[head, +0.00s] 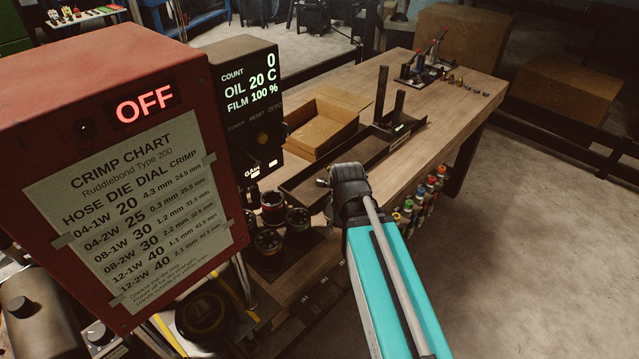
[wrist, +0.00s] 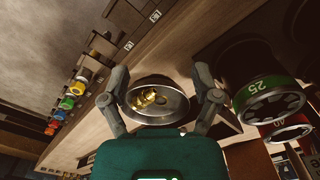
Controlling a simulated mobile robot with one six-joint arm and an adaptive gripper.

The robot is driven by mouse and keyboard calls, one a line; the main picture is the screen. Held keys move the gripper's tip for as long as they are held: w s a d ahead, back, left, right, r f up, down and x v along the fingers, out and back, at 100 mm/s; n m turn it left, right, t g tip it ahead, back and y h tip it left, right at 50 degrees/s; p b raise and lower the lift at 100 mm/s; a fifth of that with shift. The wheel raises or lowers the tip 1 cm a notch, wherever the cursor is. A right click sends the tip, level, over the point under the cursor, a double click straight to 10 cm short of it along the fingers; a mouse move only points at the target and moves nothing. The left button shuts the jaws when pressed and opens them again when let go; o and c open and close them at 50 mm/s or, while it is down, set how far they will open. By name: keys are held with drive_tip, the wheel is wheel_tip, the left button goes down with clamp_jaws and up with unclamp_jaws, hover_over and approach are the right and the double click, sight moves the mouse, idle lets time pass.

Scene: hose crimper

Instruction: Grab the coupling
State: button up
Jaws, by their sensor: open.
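Brass-coloured couplings (wrist: 148,97) lie in a round metal bowl (wrist: 178,104) in the wrist view. I cannot tell exactly how many pieces there are. My gripper (wrist: 160,73) is open, with one finger to the left of the bowl and one to the right. Nothing is held between the fingers. In the head view my arm reaches over the near part of the wooden bench, and the bowl and couplings are hidden there behind my arm.
A die with a green "25" band (wrist: 262,90) stands right of the gripper, beside a red-banded one (wrist: 288,133). Coloured capped items (wrist: 72,92) hang along the bench edge. The red crimper cabinet (head: 190,225) reads OFF. A cardboard box (head: 318,127) and a dark tray (head: 300,186) lie on the bench.

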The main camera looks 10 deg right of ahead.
drive_tip(key=w+r+m+p, duration=0.3)
drive_tip(key=w+r+m, duration=0.1)
drive_tip(key=w+m, duration=0.85)
wheel_tip(320, 180, up, 3)
drive_tip(key=m+p, duration=0.4)
drive_tip(key=m, duration=0.7)
hover_over(322, 180)
drive_tip(key=shift+w, duration=0.2)
drive_tip(key=shift+f+b, duration=0.15)
drive_tip(key=shift+b, duration=0.15)
wheel_tip(322, 180, down, 8)
drive_tip(key=b, duration=0.8)
drive_tip(key=shift+f, duration=0.15)
drive_tip(key=shift+s+f+b, duration=0.1)
drive_tip(key=shift+f+b, duration=2.5)
drive_tip(key=shift+b, duration=0.15)
clamp_jaws()
